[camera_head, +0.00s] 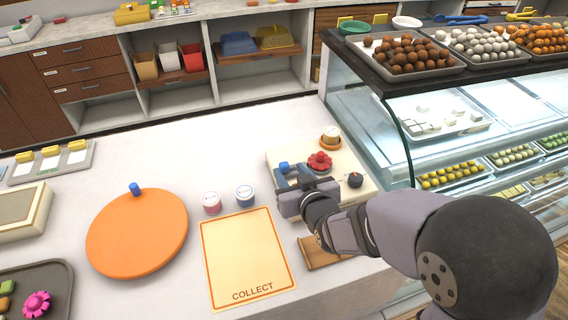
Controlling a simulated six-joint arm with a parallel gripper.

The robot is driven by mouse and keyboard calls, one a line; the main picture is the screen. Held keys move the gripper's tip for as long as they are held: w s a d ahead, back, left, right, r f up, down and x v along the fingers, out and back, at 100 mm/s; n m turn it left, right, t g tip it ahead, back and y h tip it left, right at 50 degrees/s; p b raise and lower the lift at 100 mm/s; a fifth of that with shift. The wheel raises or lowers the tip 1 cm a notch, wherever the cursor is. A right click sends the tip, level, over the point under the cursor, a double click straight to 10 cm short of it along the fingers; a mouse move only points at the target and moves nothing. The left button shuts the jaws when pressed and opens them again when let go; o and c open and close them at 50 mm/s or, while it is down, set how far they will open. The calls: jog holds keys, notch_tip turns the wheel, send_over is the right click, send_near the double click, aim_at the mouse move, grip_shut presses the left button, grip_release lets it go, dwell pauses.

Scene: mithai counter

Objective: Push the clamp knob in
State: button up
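A cream-coloured device (346,164) sits on the counter, right of centre. On it are a red lobed knob (319,161), a dark round knob (355,180), a small blue knob-like part (284,168) and a round piece with a tan base (330,138). I cannot tell for certain which one is the clamp knob. My gripper (286,190) is over the front left part of the device, close to the blue part and left of the red knob. My gripper and wrist hide part of the device. The fingertips are too small and covered to judge opening or contact.
An orange disc (137,232) with a blue knob, two small jars (212,202) and a COLLECT mat (246,262) lie to the left. A wooden piece (318,254) is below my wrist. A glass display case (440,130) stands close on the right.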

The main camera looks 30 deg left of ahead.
aim_at(285, 165)
jog(key=shift+p+x, duration=1.05)
jog(key=shift+x, duration=2.15)
